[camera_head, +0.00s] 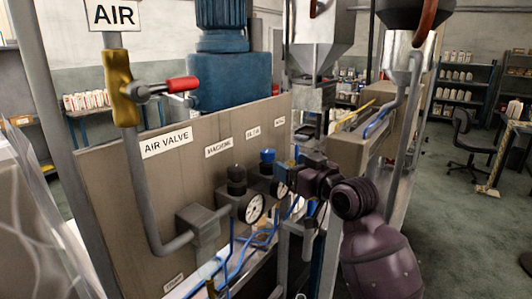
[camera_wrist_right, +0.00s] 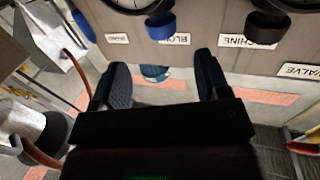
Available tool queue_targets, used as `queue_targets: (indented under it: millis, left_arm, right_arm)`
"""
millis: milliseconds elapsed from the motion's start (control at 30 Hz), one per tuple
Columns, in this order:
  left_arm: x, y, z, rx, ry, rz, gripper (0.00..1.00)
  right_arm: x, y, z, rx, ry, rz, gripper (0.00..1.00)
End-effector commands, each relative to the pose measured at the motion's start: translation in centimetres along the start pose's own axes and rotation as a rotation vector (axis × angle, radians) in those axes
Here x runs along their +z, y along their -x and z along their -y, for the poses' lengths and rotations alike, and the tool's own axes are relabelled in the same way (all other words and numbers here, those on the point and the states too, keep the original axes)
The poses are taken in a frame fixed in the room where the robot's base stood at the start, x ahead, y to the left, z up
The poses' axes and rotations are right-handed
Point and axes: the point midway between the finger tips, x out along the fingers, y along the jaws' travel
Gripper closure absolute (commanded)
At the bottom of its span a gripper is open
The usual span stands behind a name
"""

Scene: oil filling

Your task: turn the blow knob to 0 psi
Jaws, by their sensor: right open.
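The blue blow knob (camera_head: 267,156) sits on the panel above a round gauge in the head view, beside the black machine knob (camera_head: 236,173). In the right wrist view the blue knob (camera_wrist_right: 160,26) is at the top, by the upside-down "BLOW" label (camera_wrist_right: 168,39). My right gripper (camera_head: 290,168) is close in front of the blow gauge and partly hides it. In the wrist view its two fingers (camera_wrist_right: 160,65) are apart with nothing held. The blue knob lies beyond the fingertips, not between them. The blow gauge reading cannot be made out. My left gripper is not in view.
The machine gauge (camera_head: 252,208) and blue hoses (camera_head: 238,262) are left of and below the gripper. A red-handled air valve (camera_head: 168,86) and grey pipe stand further left. A blue motor (camera_head: 218,75) is behind the panel. A metal hopper (camera_head: 318,45) stands behind right.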

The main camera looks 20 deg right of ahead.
Motion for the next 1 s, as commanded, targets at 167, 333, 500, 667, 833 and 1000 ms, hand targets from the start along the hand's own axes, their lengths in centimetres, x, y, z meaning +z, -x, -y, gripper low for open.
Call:
queue_targets:
  millis: [167, 333, 500, 667, 833, 1000]
  left_arm:
    - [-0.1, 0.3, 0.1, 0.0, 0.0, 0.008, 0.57]
    - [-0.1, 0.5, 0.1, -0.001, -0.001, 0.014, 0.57]
    - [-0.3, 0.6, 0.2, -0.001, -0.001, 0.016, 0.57]
    - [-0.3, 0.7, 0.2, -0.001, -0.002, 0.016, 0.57]
    - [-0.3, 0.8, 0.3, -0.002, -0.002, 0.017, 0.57]
    - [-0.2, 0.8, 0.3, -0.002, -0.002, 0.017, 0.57]
  right_arm:
    - [-0.2, -3.2, 0.1, -0.002, -0.002, 0.0, 0.31]
    - [-0.1, -6.0, 0.1, -0.001, -0.001, 0.0, 0.31]
    - [-0.1, -7.9, 0.1, -0.001, 0.0, 0.0, 0.31]
    - [0.0, -8.8, 0.1, -0.001, 0.0, 0.001, 0.31]
    - [0.0, -9.0, 0.1, 0.0, 0.001, 0.0, 0.31]
    - [0.0, -9.0, 0.1, 0.0, 0.001, 0.0, 0.32]
